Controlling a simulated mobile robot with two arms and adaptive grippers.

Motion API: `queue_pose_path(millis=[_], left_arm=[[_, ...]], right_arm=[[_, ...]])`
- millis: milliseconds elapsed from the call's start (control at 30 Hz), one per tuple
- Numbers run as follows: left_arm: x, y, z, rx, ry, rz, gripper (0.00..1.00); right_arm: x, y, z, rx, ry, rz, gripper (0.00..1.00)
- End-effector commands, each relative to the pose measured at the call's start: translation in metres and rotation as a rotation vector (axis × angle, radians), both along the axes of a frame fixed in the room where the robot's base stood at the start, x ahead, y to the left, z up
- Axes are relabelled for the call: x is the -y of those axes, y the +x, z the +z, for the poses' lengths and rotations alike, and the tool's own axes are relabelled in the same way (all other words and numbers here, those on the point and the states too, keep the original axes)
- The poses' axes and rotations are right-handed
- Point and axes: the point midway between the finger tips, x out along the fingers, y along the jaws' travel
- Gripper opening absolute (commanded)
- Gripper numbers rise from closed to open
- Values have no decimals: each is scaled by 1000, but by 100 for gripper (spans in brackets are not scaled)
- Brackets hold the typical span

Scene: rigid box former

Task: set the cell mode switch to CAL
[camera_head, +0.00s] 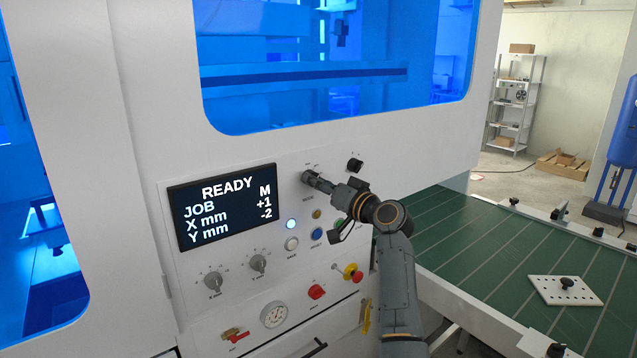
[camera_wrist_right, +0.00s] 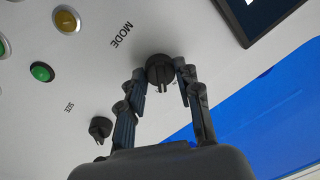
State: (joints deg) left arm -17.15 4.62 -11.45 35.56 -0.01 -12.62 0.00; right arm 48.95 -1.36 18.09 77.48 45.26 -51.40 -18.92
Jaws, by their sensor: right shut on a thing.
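The position marks around the knob are too small or covered to read. The display (camera_head: 222,206) reads READY, JOB M, X mm +1, Y mm -2. My left gripper is not in view.
The SIZE knob (camera_wrist_right: 100,128) is close beside my right gripper. Below are a lit white button (camera_head: 291,224), a blue button (camera_head: 317,234), a green button (camera_wrist_right: 42,72), two lower dials (camera_head: 258,263) and a red-yellow knob (camera_head: 352,273). A green conveyor (camera_head: 480,240) lies at right.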

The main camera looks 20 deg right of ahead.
Motion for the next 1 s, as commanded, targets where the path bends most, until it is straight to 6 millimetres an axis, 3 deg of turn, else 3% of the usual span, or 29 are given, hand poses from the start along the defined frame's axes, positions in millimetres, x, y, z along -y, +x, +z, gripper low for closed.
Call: queue_pose_path(millis=[600,1000], left_arm=[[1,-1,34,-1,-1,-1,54],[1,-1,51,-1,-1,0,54]], right_arm=[[-1,-1,3,-197,539,0,2],[-2,-1,2,-280,772,0,2]])
